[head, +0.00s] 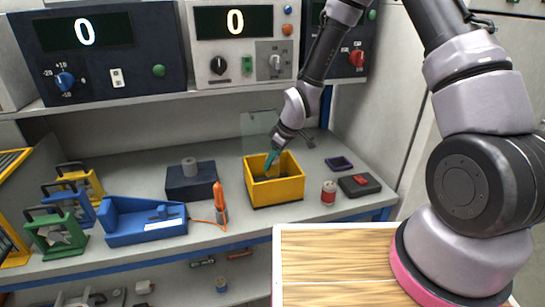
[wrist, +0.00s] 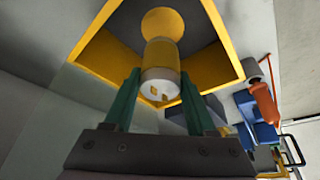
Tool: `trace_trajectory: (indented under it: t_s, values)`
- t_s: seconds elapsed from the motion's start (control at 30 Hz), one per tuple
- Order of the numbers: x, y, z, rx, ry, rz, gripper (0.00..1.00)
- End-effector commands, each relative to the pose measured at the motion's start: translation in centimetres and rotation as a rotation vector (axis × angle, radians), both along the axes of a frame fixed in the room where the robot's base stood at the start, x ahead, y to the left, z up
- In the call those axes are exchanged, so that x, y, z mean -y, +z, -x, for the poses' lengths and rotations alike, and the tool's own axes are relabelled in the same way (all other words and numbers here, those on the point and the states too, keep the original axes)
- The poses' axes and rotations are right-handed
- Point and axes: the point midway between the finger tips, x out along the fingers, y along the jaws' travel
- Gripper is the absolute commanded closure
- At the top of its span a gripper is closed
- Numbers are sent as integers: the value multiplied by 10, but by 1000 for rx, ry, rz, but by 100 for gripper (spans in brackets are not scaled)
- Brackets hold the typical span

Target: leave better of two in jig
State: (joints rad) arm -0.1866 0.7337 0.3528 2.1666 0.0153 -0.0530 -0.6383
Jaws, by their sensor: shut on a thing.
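My gripper (head: 270,162) reaches down into the mouth of the open yellow bin (head: 289,188) on the bench. In the wrist view its green fingers (wrist: 160,88) are shut on a yellow cylinder with a pale end (wrist: 160,60). The yellow bin (wrist: 222,35) surrounds it there. A blue cradle (head: 130,232) with a white label, possibly the jig, stands at the left front of the bench. A red and grey cylinder (head: 328,193) stands right of the bin.
An orange hand tool (head: 219,200) with a cable stands between cradle and bin. A black box with a red top (head: 360,184) and a small dark tray (head: 339,163) are at the right. Green (head: 60,235) and yellow (head: 75,195) handled frames stand at the left. Two panel displays (head: 84,34) read 0.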

Motion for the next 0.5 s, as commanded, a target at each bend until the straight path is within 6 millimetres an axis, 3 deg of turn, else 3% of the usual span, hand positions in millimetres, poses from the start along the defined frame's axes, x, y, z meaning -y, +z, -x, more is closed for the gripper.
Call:
trace_trajectory:
  t_s: [0.5]
  values:
    - [0,-40,0,0,1,0,100]
